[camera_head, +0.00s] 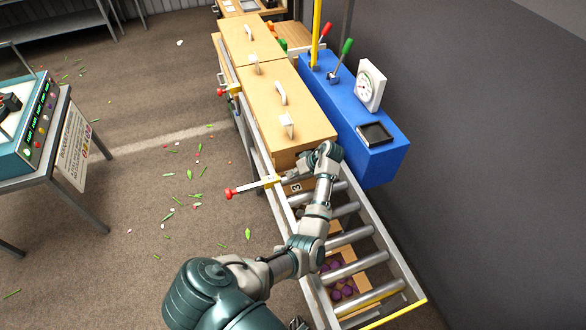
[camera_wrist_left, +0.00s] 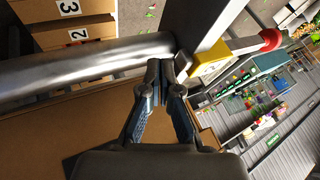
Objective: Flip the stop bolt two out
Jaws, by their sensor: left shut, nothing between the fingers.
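The nearer stop bolt (camera_head: 250,187) is a pale rod with a red knob, sticking out left from a yellow bracket on the conveyor's left rail. Its red knob (camera_wrist_left: 270,40) and yellow bracket (camera_wrist_left: 210,64) also show in the left wrist view. A farther stop bolt (camera_head: 223,92) with a red end sits up the same rail. I cannot read a number on either. My left gripper (camera_head: 287,178) is shut and empty, just inside the rail by the nearer bracket. In the left wrist view its fingertips (camera_wrist_left: 166,72) are close to the rail; contact is unclear.
A wooden crate (camera_head: 285,95) marked 3 stands on the rollers (camera_head: 350,238) just beyond my gripper. A blue box (camera_head: 350,110) with levers and a dial flanks the conveyor at right. Floor left of the rail is open, with scattered leaves.

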